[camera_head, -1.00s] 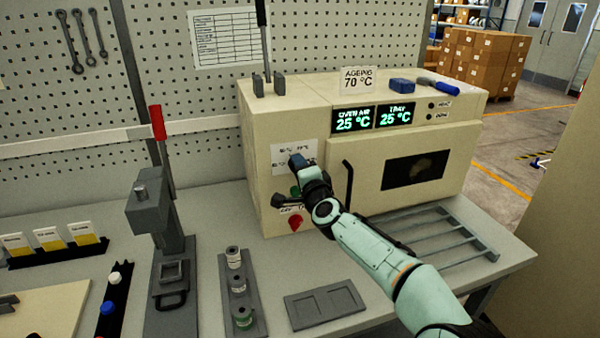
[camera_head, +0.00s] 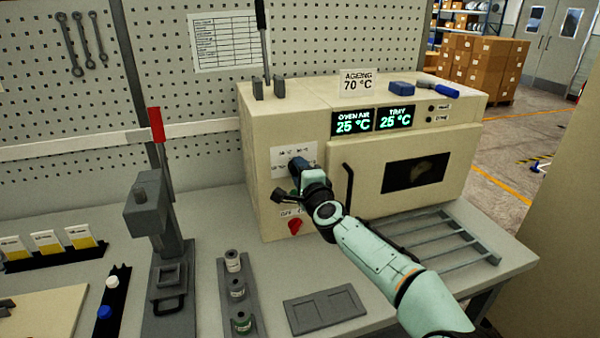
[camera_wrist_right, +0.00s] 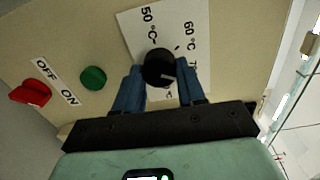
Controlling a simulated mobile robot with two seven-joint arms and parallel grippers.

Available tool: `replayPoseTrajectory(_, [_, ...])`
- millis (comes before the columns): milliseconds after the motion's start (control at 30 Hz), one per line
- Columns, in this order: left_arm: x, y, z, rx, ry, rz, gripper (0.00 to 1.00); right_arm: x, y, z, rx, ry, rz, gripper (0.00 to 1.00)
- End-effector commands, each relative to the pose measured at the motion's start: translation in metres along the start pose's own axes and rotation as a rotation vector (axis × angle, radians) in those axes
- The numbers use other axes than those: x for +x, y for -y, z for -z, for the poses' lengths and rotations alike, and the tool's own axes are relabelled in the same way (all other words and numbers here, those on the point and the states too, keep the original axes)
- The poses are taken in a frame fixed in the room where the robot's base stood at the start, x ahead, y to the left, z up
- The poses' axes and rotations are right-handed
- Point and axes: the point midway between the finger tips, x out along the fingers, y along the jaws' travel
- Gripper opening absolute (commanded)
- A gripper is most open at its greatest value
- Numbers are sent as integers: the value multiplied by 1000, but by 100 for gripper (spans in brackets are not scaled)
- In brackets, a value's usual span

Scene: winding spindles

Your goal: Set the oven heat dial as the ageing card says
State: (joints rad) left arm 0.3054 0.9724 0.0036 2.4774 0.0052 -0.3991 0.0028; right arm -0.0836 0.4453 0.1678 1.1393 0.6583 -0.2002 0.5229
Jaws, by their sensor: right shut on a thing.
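The beige oven (camera_head: 355,97) stands on the bench. The ageing card (camera_head: 358,81) on its top reads 70 °C. Its displays (camera_head: 373,120) read OVEN AIR 25 °C and TRAY 25 °C. My right gripper (camera_head: 294,163) is at the oven's front left panel. In the right wrist view, the blue fingers of that gripper (camera_wrist_right: 160,80) are shut on the black heat dial (camera_wrist_right: 158,66). Beside the dial a white scale plate (camera_wrist_right: 182,28) shows 50 °C and 60 °C; the rest is partly hidden by the fingers. My left gripper is not in view.
A green button (camera_wrist_right: 93,78) and a red switch (camera_wrist_right: 30,92) marked OFF and ON sit near the dial. The oven door handle (camera_head: 348,187) is close to my right wrist. A rack (camera_head: 450,240) and a grey tray (camera_head: 324,309) lie on the bench.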

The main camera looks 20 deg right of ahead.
Motion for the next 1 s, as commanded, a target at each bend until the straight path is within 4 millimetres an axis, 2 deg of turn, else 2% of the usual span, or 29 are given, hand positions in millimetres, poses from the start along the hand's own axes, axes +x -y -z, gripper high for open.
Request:
replayPoseTrajectory(33, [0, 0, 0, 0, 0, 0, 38, 0, 2, 0, 0, -2, 4, 49])
replayPoseTrajectory(100, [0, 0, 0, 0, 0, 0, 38, 0, 2, 0, 0, -2, 4, 65])
replayPoseTrajectory(367, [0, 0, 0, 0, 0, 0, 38, 0, 1, 0, -1, -1, 2, 65])
replayPoseTrajectory(533, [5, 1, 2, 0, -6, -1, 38, -10, 0, 0, 0, 0, 2, 65])
replayPoseTrajectory(667, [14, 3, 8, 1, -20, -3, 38, -31, -1, 1, 0, -1, 2, 65])
replayPoseTrajectory(1000, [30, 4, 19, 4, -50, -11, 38, -102, 0, 1, -2, -1, 3, 65])
